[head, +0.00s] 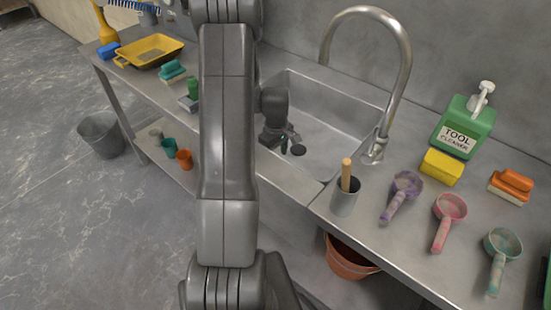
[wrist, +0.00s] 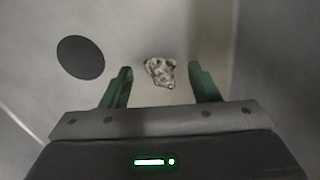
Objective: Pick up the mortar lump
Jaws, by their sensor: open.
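The mortar lump (wrist: 160,72) is a small, rough, grey-and-brown piece on the floor of the metal sink (head: 318,165). In the wrist view it lies ahead of and between the two green fingertips of my gripper (wrist: 160,78). The fingers are apart and nothing is between them that I can see them touching. In the head view my gripper (head: 279,138) is low inside the sink, left of the dark drain. I cannot make out the lump in the head view.
A dark round drain (wrist: 80,57) is left of the lump. The sink walls surround my gripper, and the curved faucet (head: 398,60) rises behind. A grey cup (head: 344,200) with a wooden handle, several scoops and a green cleaner bottle (head: 464,128) stand on the right counter.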

